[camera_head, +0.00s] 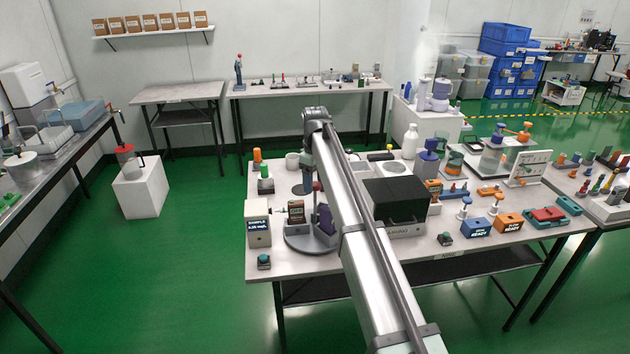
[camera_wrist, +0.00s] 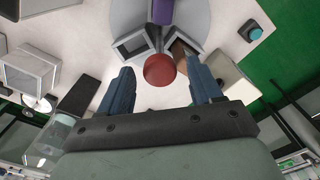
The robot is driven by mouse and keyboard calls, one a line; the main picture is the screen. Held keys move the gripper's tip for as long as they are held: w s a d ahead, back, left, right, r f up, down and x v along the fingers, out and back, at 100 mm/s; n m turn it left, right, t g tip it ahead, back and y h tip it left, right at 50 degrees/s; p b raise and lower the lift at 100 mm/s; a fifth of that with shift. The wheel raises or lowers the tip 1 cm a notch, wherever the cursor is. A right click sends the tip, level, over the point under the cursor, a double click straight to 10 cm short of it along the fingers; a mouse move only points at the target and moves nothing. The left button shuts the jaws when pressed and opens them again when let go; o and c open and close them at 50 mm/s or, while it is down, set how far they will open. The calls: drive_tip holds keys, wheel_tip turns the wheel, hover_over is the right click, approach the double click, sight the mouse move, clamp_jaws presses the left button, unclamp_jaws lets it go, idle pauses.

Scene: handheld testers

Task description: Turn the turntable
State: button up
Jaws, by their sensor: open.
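The turntable (camera_head: 300,244) is a grey round disc on the front left of the middle table, partly hidden by my arm. A brown labelled box (camera_head: 296,211) and a purple piece (camera_head: 325,219) stand on it. In the wrist view the disc (camera_wrist: 203,14) fills the top middle, with the purple piece (camera_wrist: 162,12) and a red ball knob (camera_wrist: 159,73) on its central post. My gripper (camera_wrist: 160,64) is open, with one blue finger on each side of the knob in the picture. Gaps show on both sides. I cannot tell the height of the fingertips relative to the knob.
A white sample display box (camera_head: 258,230) stands left of the turntable, with a green button (camera_head: 264,262) before it. A black-topped box (camera_head: 396,200) stands close on the right. Bottles and small testers crowd the table's right side.

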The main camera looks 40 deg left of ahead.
drive_tip(key=shift+c, duration=0.2)
clamp_jaws()
idle(0.3)
drive_tip(key=shift+m, duration=12)
